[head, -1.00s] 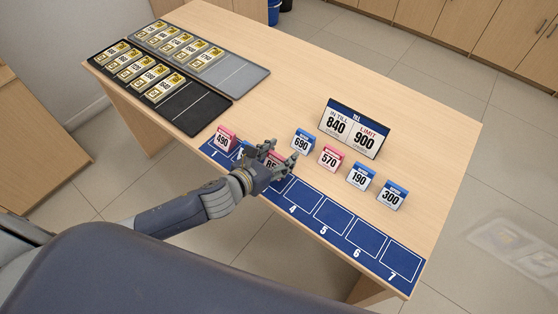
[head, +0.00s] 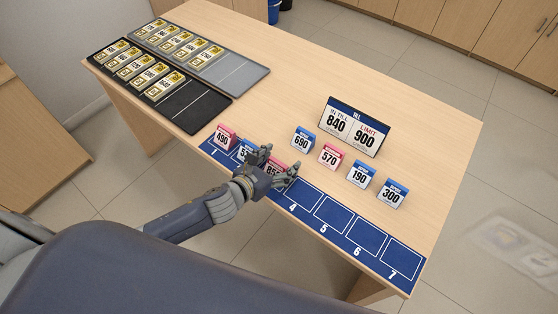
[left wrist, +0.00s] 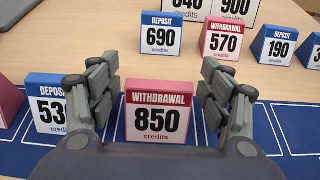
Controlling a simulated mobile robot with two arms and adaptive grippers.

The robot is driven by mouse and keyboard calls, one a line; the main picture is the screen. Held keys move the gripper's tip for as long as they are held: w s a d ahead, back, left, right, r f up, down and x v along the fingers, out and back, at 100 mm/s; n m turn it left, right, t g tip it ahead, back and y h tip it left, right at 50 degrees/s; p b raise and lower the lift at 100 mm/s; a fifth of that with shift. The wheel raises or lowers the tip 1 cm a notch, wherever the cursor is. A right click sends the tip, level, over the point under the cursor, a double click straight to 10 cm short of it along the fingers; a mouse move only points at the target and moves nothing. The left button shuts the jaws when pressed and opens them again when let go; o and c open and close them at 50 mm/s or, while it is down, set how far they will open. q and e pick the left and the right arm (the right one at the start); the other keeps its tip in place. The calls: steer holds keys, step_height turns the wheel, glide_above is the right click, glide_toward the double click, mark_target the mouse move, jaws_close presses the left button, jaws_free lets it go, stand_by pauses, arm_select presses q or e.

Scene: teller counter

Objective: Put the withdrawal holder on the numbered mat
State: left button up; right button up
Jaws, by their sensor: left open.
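The red withdrawal holder marked 850 (head: 273,168) stands upright on the blue numbered mat (head: 333,214), around space 3. My left gripper (head: 280,161) is open, with one finger on each side of it; in the left wrist view gaps show between the holder (left wrist: 159,117) and the fingers. The red 490 holder (head: 224,137) is on space 1. A blue deposit holder (head: 244,149), partly hidden by the gripper, is on space 2. The red withdrawal holder marked 570 (head: 331,157) stands on the bare counter behind the mat. My right gripper is out of view.
Blue deposit holders 690 (head: 302,141), 190 (head: 361,174) and 300 (head: 392,194) stand in a row behind the mat. A till sign (head: 353,128) stands behind them. Black (head: 190,112) and grey (head: 240,76) trays lie on the left. Spaces 4 to 7 are empty.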

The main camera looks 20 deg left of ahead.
arm_select(q)
steer(key=shift+r, duration=0.2)
steer(key=shift+s+a, duration=0.15)
steer(key=shift+s, duration=0.2)
steer(key=v, duration=1.1)
steer(key=shift+b, duration=0.4)
steer(key=shift+s+r, duration=0.1)
